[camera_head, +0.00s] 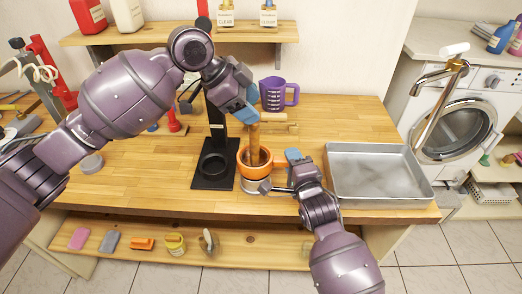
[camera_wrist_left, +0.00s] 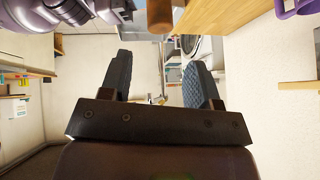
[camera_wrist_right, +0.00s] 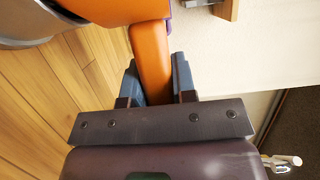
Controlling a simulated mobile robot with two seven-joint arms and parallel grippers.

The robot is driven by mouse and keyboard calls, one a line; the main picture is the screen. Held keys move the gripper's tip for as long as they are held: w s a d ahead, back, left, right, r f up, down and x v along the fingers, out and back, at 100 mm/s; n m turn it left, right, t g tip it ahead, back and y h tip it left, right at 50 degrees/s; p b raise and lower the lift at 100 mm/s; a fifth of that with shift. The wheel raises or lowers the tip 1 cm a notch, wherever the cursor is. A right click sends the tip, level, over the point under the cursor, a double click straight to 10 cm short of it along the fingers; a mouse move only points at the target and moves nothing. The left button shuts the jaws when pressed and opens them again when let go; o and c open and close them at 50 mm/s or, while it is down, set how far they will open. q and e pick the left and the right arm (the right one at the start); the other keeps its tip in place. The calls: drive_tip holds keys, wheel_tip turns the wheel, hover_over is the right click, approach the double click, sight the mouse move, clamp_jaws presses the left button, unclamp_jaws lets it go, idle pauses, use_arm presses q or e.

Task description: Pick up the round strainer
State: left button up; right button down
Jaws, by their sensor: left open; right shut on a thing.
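An orange round cup (camera_head: 243,170) with a side handle stands on the wooden bench, and a wooden rod (camera_head: 254,145) stands upright in it. A round grey metal piece (camera_head: 251,187) shows at the cup's base; I cannot tell whether it is the round strainer. My right gripper (camera_head: 289,166) is to the cup's right, shut on its orange handle (camera_wrist_right: 153,70), seen between the fingers in the right wrist view (camera_wrist_right: 154,85). My left gripper (camera_head: 246,104) is open and empty, just above the rod's top. In the left wrist view, the fingers are apart (camera_wrist_left: 160,85).
A black stand (camera_head: 213,182) is just left of the cup, and a purple jug (camera_head: 274,95) is behind it. A grey metal tray (camera_head: 378,200) fills the bench's right end. A shelf (camera_head: 160,34) with bottles hangs above. The bench is clear front left.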

use_arm(q)
drive_tip(key=s+d+f+n+t+h, duration=0.1)
drive_tip(key=s+d+f+t+h, duration=0.3)
drive_tip(key=d+t, duration=0.15)
drive_tip(key=n+t+y, duration=0.5)
drive_tip(key=n+t, duration=0.5)
drive_tip(key=n, duration=0.4)
approach(252, 134)
drive_tip(key=d+r, duration=0.1)
drive_tip(key=x, duration=0.7)
drive_tip(key=shift+w, duration=0.15)
drive_tip(key=shift+a+f+x, duration=0.1)
drive_tip(key=shift+f+x, duration=0.05)
drive_tip(key=shift+x, duration=0.75)
drive_tip(key=shift+a+f+x, duration=0.1)
drive_tip(key=shift+f+x, duration=0.1)
drive_tip(key=shift+x, duration=0.65)
drive_tip(key=shift+a+f+x, duration=0.15)
drive_tip(key=shift+x, duration=0.75)
drive_tip(key=shift+w, duration=0.1)
drive_tip(key=shift+c, duration=0.3)
clamp_jaws()
